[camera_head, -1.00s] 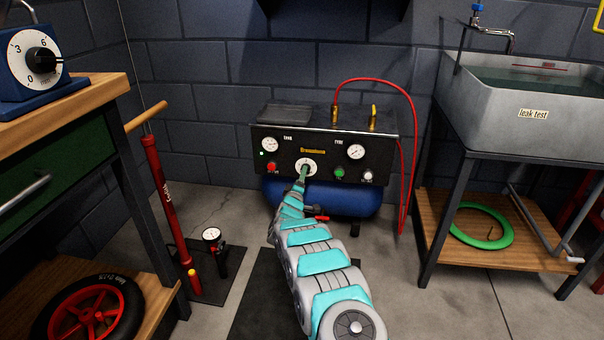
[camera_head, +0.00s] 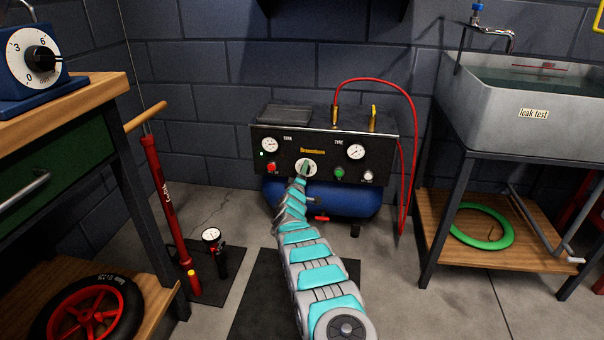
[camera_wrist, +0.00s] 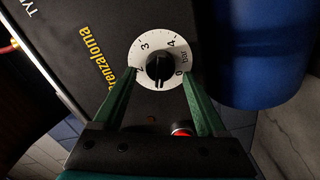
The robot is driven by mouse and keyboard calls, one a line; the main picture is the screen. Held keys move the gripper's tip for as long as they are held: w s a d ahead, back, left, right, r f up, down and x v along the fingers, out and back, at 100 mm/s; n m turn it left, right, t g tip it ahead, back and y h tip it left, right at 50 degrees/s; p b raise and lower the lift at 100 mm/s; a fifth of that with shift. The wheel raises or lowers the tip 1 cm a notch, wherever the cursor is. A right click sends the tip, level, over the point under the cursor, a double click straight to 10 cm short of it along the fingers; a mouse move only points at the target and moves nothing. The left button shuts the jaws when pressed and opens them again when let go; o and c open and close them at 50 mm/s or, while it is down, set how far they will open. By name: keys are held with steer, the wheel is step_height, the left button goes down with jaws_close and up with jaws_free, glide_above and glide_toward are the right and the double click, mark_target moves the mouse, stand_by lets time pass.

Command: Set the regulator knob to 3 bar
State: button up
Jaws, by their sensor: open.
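The regulator knob (camera_wrist: 160,66) is black and sits in the middle of a white numbered dial (camera_wrist: 150,43) marked in bar. A 3 and a 4 show at the dial's upper part in the wrist view. A light mark on the knob seems to point down in that view, away from the 3; its exact reading is unclear. My gripper (camera_wrist: 160,73) is open, its green fingers on either side of the knob with gaps between. In the head view my gripper (camera_head: 305,171) covers much of the dial (camera_head: 312,167) on the compressor's black panel (camera_head: 320,145).
The panel also carries two gauges, a red button (camera_head: 271,168), a green button (camera_head: 339,172) and a small pale knob (camera_head: 368,176). A blue tank (camera_head: 350,198) lies below. A red hose (camera_head: 412,110) loops at the right. A workbench (camera_head: 80,100) stands left, a sink (camera_head: 520,100) right.

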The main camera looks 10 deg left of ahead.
jaws_close()
stand_by(0.5)
steer(key=shift+m, duration=0.3)
steer(key=shift+d+m+b, duration=0.3)
steer(key=shift+m+b, duration=0.4)
steer(key=shift+m, duration=3.75)
steer(key=shift+d+m+b, duration=0.35)
steer(key=shift+m+b, duration=0.35)
steer(key=shift+m, duration=3.7)
steer(key=shift+d+m+b, duration=0.3)
steer(key=shift+m+b, duration=0.4)
steer(key=shift+m, duration=3.75)
